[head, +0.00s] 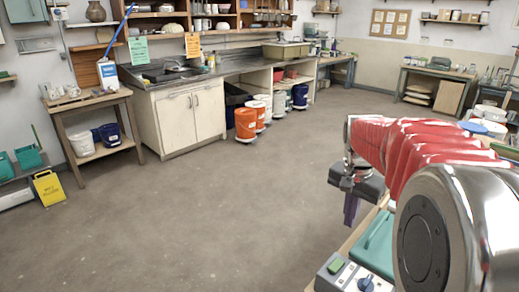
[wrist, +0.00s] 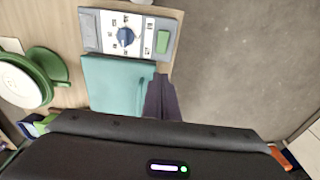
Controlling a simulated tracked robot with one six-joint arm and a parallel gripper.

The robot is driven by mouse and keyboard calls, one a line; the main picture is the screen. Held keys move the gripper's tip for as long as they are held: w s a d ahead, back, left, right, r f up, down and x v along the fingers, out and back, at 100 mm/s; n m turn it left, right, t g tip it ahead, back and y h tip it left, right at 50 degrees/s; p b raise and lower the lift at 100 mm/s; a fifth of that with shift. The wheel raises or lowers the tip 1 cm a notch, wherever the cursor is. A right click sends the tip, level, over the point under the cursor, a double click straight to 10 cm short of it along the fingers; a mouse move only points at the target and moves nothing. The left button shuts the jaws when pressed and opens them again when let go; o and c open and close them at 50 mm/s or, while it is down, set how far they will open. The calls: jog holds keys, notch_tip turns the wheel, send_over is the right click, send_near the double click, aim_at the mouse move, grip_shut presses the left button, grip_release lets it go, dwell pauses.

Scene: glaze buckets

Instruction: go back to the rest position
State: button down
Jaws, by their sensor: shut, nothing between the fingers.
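My gripper (head: 351,210) hangs from the end of my red-sleeved arm at the right of the head view, with its dark purple fingers pointing down. In the wrist view, the fingers (wrist: 160,98) are together with nothing between them. They appear beside the right edge of a teal panel (wrist: 110,82), over the edge of a wooden surface. The panel also shows in the head view (head: 376,245), below and right of the gripper. I cannot tell how high the fingertips are above it.
A grey control box (wrist: 97,32) with a blue knob and green button adjoins the teal panel. A green-rimmed white container (wrist: 22,84) stands at left in the wrist view. Orange (head: 245,124) and other buckets line the far counter (head: 175,84). The middle floor is clear.

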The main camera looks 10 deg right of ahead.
jog(key=s+a+n+t, duration=0.2)
jog(key=s+a+n, duration=0.3)
jog(key=s+a, duration=0.3)
jog(key=s+a+r+n+t+y, duration=0.1)
jog(key=s+a+n, duration=0.5)
jog(key=a, duration=0.7)
jog(key=shift+s+a+r+n+t, duration=0.15)
jog(key=shift+s+a+n+t, duration=0.15)
jog(key=shift+s+t, duration=0.65)
